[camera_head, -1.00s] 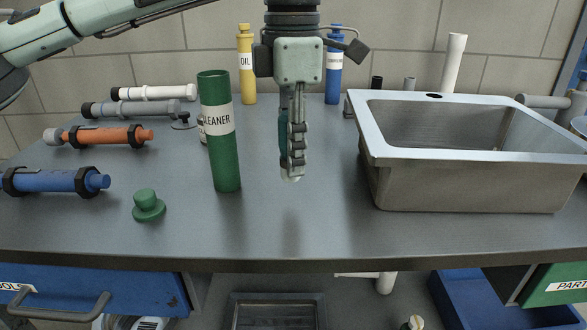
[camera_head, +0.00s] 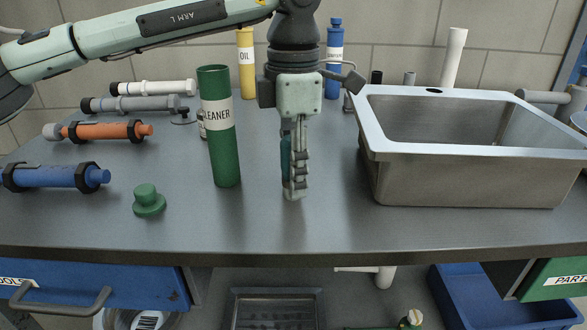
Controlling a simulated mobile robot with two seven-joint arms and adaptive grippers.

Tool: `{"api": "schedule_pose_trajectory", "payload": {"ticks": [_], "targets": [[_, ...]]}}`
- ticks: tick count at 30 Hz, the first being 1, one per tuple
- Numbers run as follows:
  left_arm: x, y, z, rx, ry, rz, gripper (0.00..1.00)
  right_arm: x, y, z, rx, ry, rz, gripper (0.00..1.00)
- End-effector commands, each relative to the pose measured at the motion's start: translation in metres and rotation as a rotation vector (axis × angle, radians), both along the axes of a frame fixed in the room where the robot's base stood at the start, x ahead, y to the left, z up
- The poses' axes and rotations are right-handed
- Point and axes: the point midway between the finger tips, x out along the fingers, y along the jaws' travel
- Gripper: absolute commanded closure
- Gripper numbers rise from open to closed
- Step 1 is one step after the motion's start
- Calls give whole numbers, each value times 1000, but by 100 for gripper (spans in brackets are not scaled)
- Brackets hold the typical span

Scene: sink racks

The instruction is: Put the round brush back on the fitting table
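The fitting table (camera_head: 330,225) fills the middle of the view. My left gripper (camera_head: 293,195) points straight down over it, right of the green CLEANER cylinder and left of the sink. It shows edge-on, so I cannot tell whether its fingers are apart. A teal strip beside the finger may be part of it. No round brush shows clearly on the table. Below its front edge, a small green and cream item (camera_head: 411,319) is cut off by the bottom of the picture. It may be the brush, but I cannot tell. My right gripper is not in view.
The CLEANER cylinder (camera_head: 221,130) stands close left of my gripper. A metal sink (camera_head: 470,180) takes up the right. A green knobbed piece (camera_head: 149,203) and several pipes, including a blue one (camera_head: 55,177), are at left. The front middle is bare.

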Motion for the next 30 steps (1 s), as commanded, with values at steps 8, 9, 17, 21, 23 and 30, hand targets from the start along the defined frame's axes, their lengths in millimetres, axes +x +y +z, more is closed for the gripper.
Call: {"api": "schedule_pose_trajectory", "payload": {"ticks": [8, 9, 17, 21, 23, 30], "targets": [[0, 0, 0, 0, 0, 0, 53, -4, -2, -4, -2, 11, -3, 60], [0, 0, 0, 0, 0, 0, 53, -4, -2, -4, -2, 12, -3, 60], [1, -1, 24, -1, -2, 0, 53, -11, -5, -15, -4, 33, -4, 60], [1, -1, 56, -1, -2, -1, 53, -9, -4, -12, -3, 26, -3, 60], [0, -1, 69, -1, -2, 0, 53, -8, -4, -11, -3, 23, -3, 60], [0, 0, 110, 1, -1, -2, 53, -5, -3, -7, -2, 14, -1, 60]]}}
